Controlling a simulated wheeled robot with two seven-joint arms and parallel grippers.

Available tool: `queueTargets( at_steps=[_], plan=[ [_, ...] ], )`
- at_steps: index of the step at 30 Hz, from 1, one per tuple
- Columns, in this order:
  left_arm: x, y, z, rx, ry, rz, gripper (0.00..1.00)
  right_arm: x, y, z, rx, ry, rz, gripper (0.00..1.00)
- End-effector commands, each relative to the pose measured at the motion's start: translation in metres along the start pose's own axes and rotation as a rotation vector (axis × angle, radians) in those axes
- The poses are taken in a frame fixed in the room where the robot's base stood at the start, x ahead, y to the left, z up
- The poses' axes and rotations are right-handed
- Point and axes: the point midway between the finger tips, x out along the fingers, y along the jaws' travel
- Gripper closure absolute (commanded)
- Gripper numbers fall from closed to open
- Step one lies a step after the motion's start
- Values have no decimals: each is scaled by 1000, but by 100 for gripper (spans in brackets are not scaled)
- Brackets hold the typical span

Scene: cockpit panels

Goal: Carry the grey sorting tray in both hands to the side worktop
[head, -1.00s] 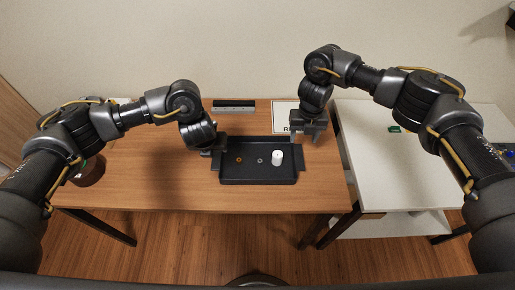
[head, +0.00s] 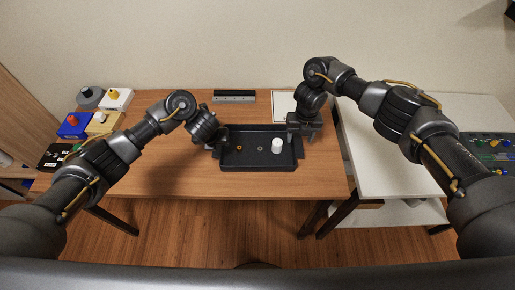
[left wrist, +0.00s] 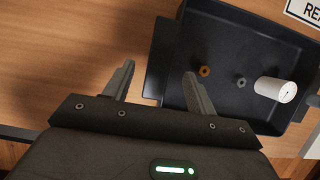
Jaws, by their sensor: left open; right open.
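The dark grey sorting tray (head: 258,166) lies on the wooden table and holds an orange ring (head: 239,148), a grey ring (head: 261,149) and a white cylinder (head: 277,146). My left gripper (head: 217,147) is open at the tray's left end. In the left wrist view its fingers (left wrist: 159,70) appear on either side of the tray's left handle (left wrist: 157,62); contact cannot be told. My right gripper (head: 301,136) is open at the tray's right end, partly hiding the handle there. The white side worktop (head: 375,175) stands to the right.
Several coloured boxes with knobs, including a blue one (head: 75,125), stand at the table's left end. A dark bar (head: 234,96) and a white sign (head: 284,105) lie behind the tray. The worktop's near left is clear.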

Motion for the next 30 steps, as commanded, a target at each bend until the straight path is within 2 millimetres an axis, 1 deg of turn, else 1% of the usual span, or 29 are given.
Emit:
queueTargets(
  at_steps=[1, 3, 9, 14, 22, 23, 30],
  plan=[
    [9, 1, 0, 0, 2, 4, 44, 10, 0, -2, 2, 5, -3, 44],
    [19, 1, 0, 0, 0, 4, 44, 20, 0, -2, 1, 4, -3, 44],
    [39, 1, 1, 0, -1, 2, 44, 40, 0, -1, 1, 3, -2, 44],
    [45, 0, 1, 2, -3, 1, 44, 46, 0, -1, -1, 1, -2, 44],
    [46, 0, 2, 3, -4, 1, 44, 47, 0, -1, -1, 1, -1, 44],
    [46, 0, 2, 3, -4, 1, 45, 47, 0, -1, -1, 1, -1, 45],
    [45, 0, 2, 2, -4, 1, 76, 46, 0, -1, -1, 1, -1, 76]
  ],
)
